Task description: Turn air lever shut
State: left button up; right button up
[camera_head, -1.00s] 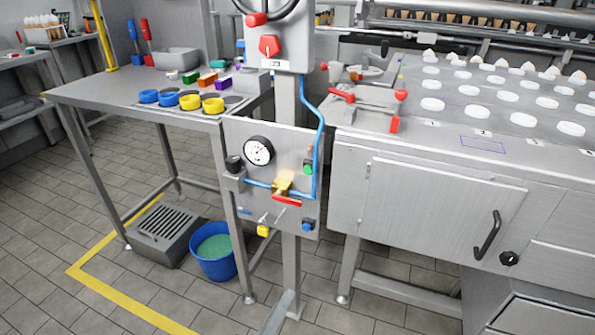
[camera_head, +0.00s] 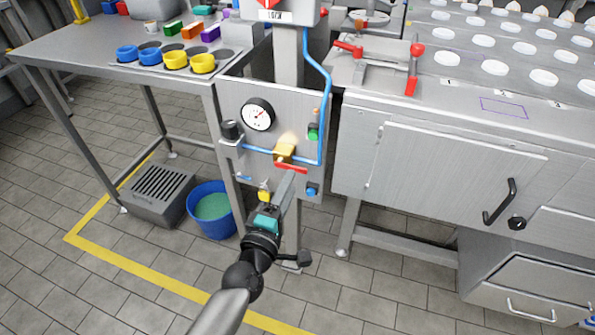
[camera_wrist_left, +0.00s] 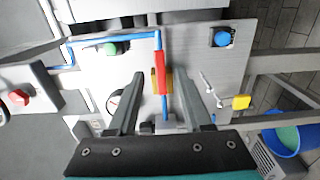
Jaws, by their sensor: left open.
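The air lever (camera_head: 292,168) is a red handle on a brass valve body (camera_head: 285,148) in the blue air pipe (camera_head: 258,149). It lies roughly along the pipe on the grey panel (camera_head: 235,95). My left gripper (camera_head: 287,180) reaches up from below, its fingers pointing at the lever. In the left wrist view, the open fingers (camera_wrist_left: 160,76) stand one on each side of the red lever (camera_wrist_left: 161,71), with gaps to it. I cannot tell whether the tips are level with the handle in depth. My right gripper is in neither view.
A pressure gauge (camera_head: 257,114), a green button (camera_head: 313,132), a blue knob (camera_head: 311,190) and a yellow-handled valve (camera_head: 264,190) surround the lever on the panel. A blue bucket (camera_head: 210,210) stands on the floor. A steel cabinet (camera_head: 440,180) is at the right.

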aim_at(297, 167)
pick_arm(q)
jog(key=shift+b+x, duration=0.75)
jog(key=shift+x, duration=2.35)
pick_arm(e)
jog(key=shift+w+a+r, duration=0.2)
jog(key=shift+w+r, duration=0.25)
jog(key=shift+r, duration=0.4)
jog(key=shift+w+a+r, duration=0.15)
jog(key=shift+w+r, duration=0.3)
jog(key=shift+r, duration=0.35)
pick_arm(q)
grip_shut()
